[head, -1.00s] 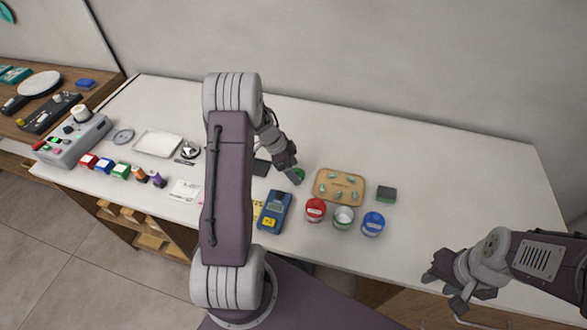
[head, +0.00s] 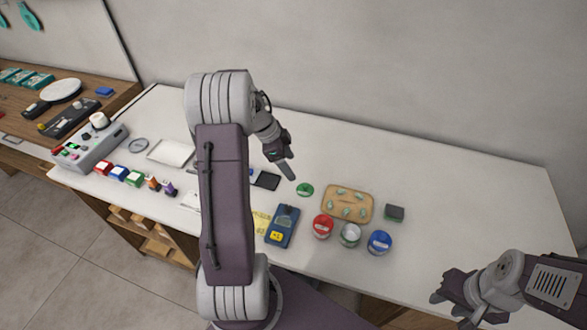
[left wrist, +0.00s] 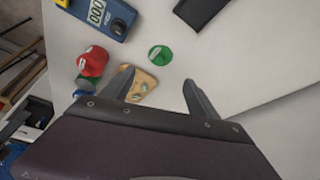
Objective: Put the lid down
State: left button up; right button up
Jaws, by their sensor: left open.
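The green lid (head: 305,190) lies flat on the white counter, left of the wooden board. It also shows in the left wrist view (left wrist: 160,54), just beyond the fingers. My left gripper (head: 289,174) is open and empty, close to the lid at its upper left in the head view and apart from it. In the left wrist view its two fingers (left wrist: 157,78) are spread with nothing between them. My right gripper (head: 446,297) is at the lower right by the counter's front edge; its jaw opening is unclear.
A red jar (head: 323,227), an uncapped pale jar (head: 350,235) and a blue jar (head: 380,243) stand in front of the wooden board (head: 347,204). A blue meter (head: 282,226) lies left of them. A dark block (head: 394,213) is at the right. The counter's right side is clear.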

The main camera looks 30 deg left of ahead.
pick_arm(q)
jog(key=w+d+r+n+t+y, duration=0.25)
jog(key=w+d+r+t, duration=0.4)
jog(key=w, duration=0.35)
jog(key=s+d+f+n+g, duration=0.2)
jog(key=s+d, duration=0.1)
jog(key=s, duration=0.5)
jog(key=s+d+f+n+g, duration=0.3)
jog(key=s, duration=0.6)
jog(key=s+d+f+n+g, duration=0.2)
jog(key=s+d+n+g, duration=0.1)
jog(key=s, duration=0.5)
jog(key=shift+s+f+y, duration=0.15)
jog(key=shift+y, duration=0.3)
jog(key=shift+n, duration=0.25)
